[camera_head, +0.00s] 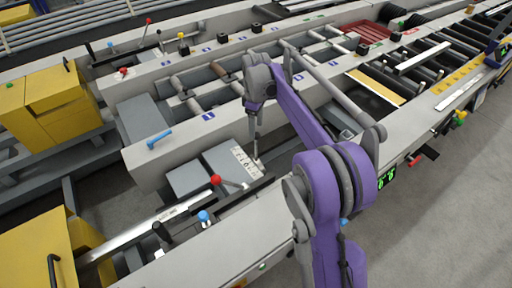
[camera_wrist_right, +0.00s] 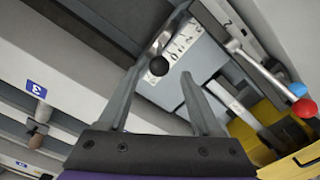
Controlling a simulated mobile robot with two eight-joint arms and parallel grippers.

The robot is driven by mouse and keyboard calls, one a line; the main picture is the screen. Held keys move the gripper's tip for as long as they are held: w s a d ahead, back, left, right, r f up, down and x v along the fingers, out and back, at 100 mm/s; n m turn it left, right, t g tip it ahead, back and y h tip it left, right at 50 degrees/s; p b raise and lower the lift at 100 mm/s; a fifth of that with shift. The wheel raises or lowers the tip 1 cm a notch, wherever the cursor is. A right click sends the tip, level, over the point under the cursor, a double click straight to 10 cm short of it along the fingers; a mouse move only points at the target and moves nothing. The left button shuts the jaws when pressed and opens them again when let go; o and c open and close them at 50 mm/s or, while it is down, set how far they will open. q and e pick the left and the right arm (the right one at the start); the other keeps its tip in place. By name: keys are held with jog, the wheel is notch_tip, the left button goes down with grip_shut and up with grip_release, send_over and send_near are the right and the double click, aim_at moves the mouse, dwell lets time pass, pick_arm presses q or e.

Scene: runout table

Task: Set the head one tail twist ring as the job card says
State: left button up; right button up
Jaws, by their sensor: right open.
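My right gripper (camera_head: 256,156) points down over a white marked plate (camera_head: 243,160) near the middle of the head view. In the right wrist view the gripper (camera_wrist_right: 160,74) is open, its two fingers spread apart. A black ball knob (camera_wrist_right: 159,66) on a short metal lever shows between the fingertips, with the marked plate (camera_wrist_right: 184,40) behind it. I cannot tell whether a finger touches the knob. The plate's markings are too small to read. I cannot clearly identify the twist ring or a job card. My left gripper is not in view.
A red-knobbed lever (camera_head: 216,180) and a blue knob (camera_head: 203,216) stand close to the gripper. Yellow housings (camera_head: 52,92) are at the left. Rollers and blue number labels run along the machine. Green displays (camera_head: 386,179) sit on its front side.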

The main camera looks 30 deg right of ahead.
send_over(256, 160)
jog(key=f, duration=1.1)
jog(key=shift+w+d+b, duration=0.2)
jog(key=shift+w+b, duration=0.05)
jog(key=shift+b, duration=0.1)
jog(key=shift+c, duration=0.2)
jog(key=shift+r, duration=0.1)
grip_shut()
dwell(0.5)
